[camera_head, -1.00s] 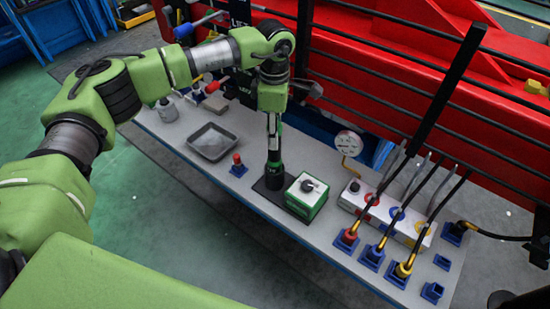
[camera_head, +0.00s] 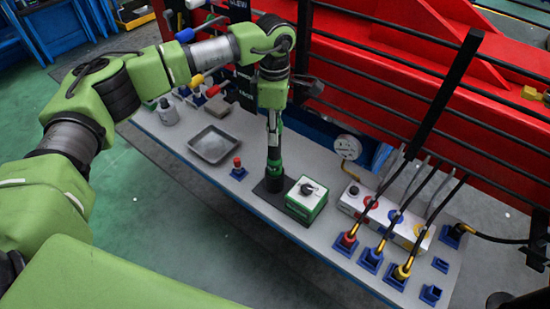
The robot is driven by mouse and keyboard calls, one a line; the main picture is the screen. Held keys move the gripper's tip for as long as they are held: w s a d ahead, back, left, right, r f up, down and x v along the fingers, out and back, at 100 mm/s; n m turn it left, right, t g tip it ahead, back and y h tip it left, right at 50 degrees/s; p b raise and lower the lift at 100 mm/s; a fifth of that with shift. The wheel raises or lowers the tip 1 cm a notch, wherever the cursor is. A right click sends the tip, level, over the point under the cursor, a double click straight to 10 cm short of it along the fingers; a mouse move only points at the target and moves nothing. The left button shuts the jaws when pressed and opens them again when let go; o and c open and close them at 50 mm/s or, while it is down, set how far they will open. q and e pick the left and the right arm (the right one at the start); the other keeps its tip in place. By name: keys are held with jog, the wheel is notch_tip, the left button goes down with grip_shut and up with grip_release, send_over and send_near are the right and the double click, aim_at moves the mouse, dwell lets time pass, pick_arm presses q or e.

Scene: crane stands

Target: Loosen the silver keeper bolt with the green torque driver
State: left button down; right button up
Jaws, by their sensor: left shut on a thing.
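The green torque driver (camera_head: 274,153) stands upright, with its lower end at a black base plate (camera_head: 266,192) on the grey bench. My left gripper (camera_head: 273,117) points straight down from above and is shut on the upper part of the driver. The dark fingers are small and partly merge with the driver. I cannot tell whether the driver's foot is clear of the base. I cannot make out the silver keeper bolt. My right gripper is not in view.
Beside the driver is a green box with a black knob (camera_head: 306,194). A metal tray (camera_head: 212,144) and red-topped blue block (camera_head: 238,167) lie left. A gauge (camera_head: 348,147) and hoses in blue sockets (camera_head: 371,259) stand right. Black rails (camera_head: 440,98) and a red frame rise behind.

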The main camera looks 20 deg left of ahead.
pick_arm(q)
jog(key=shift+r+p, duration=2.2)
jog(key=shift+r, duration=2.45)
